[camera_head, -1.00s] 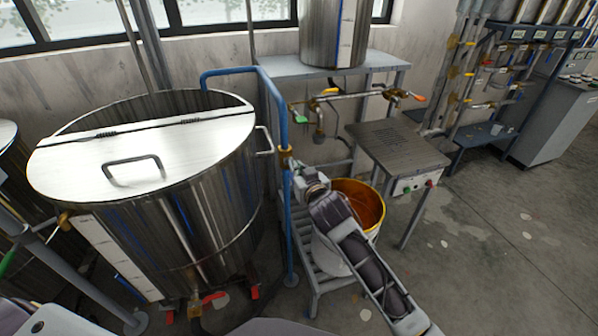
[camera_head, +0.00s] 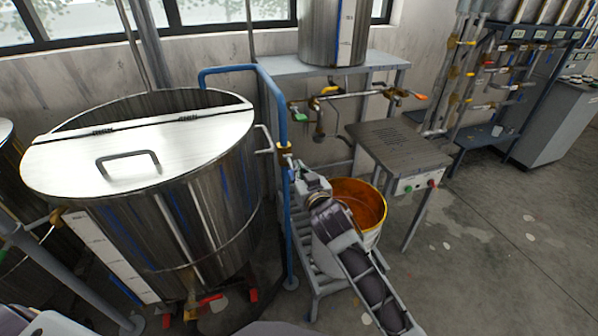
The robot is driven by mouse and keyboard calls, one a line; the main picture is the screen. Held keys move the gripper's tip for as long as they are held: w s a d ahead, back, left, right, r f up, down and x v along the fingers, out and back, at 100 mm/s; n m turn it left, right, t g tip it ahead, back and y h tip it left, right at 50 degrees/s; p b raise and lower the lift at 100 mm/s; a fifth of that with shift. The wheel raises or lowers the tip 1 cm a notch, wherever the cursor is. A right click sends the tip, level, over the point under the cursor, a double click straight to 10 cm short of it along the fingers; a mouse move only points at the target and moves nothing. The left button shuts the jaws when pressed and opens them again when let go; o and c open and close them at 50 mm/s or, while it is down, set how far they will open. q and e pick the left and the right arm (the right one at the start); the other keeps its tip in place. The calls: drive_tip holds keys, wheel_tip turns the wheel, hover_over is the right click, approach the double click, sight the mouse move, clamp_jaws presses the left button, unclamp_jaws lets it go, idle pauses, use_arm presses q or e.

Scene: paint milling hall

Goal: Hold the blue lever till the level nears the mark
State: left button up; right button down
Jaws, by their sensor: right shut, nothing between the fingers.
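A blue pipe (camera_head: 283,110) rises beside the large steel tank (camera_head: 190,215) and bends over toward its rim. A small brass valve (camera_head: 284,148) sits on the pipe. I cannot clearly make out a blue lever there; my gripper partly covers the spot. My right gripper (camera_head: 295,168) is shut and empty, its tips close to the pipe just below the valve. I cannot tell whether they touch anything. A white scale strip (camera_head: 112,258) runs down the tank's front left. The liquid level and the mark are not readable. My left gripper is not in view.
A bucket with an orange inside (camera_head: 371,194) stands on a slatted stand (camera_head: 302,238) behind my right arm. A small metal table (camera_head: 400,147) is to its right. A lid with a handle (camera_head: 128,160) covers part of the tank. Floor at the right is clear.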

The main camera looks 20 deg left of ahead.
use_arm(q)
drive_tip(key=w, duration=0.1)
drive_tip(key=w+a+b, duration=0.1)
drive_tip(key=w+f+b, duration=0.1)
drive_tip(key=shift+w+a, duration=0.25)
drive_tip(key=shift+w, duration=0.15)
use_arm(e)
drive_tip(key=shift+t+y, duration=0.3)
drive_tip(key=shift+t, duration=0.1)
drive_tip(key=f, duration=0.4)
drive_tip(key=shift+s+f, duration=0.2)
